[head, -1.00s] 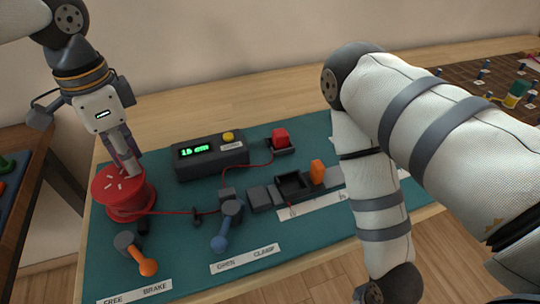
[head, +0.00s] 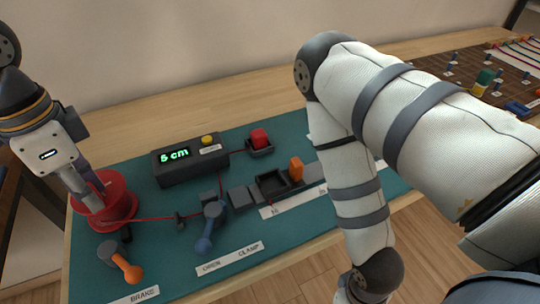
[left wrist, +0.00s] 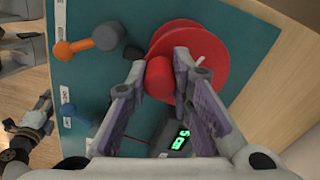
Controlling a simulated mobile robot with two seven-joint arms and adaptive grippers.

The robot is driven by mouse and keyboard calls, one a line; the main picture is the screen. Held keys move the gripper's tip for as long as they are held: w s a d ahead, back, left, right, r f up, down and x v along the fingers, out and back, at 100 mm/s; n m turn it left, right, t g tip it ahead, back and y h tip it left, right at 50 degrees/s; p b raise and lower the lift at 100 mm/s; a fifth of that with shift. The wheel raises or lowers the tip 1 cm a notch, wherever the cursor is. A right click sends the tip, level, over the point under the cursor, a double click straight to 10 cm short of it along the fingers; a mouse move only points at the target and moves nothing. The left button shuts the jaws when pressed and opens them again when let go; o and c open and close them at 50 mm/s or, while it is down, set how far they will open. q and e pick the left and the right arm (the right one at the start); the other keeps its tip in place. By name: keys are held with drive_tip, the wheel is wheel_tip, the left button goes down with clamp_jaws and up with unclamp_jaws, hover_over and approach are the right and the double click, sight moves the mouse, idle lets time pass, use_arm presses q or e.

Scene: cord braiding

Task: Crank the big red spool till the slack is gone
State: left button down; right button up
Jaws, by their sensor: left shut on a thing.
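The big red spool (head: 119,200) stands at the mat's left end, partly hidden by my left gripper (head: 88,203). In the left wrist view, my left gripper (left wrist: 158,90) is shut on the spool's red crank knob (left wrist: 159,79). The red cord (head: 155,218) runs straight from the spool past a small dark guide to the blue-levered clamp (head: 212,212). The black box's display (head: 174,155) reads 5 cm. My right gripper is outside the head view; a grey-white part at the left wrist view's left edge may be it, too unclear to judge.
The orange brake lever (head: 127,267) points towards the BRAKE label. The blue lever points towards OPEN. My right arm crosses the right side. A brown pegboard (head: 440,70) is behind it.

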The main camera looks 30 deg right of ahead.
use_arm(q)
drive_tip(key=shift+a, duration=0.1)
drive_tip(key=shift+w+a, duration=0.2)
drive_tip(key=shift+a, duration=0.35)
drive_tip(key=shift+w+a, duration=0.8)
drive_tip(key=shift+w, duration=0.35)
drive_tip(key=shift+s+d+f+n+h, duration=0.1)
drive_tip(key=shift+s+d+n+h, duration=0.25)
drive_tip(key=shift+s, duration=0.3)
drive_tip(key=shift+w+a+b, duration=0.35)
drive_tip(key=shift+w, duration=0.1)
drive_tip(key=shift+w+f, duration=0.1)
drive_tip(key=shift+w, duration=0.15)
drive_tip(key=shift+r, duration=0.25)
drive_tip(key=shift+w+f, duration=0.1)
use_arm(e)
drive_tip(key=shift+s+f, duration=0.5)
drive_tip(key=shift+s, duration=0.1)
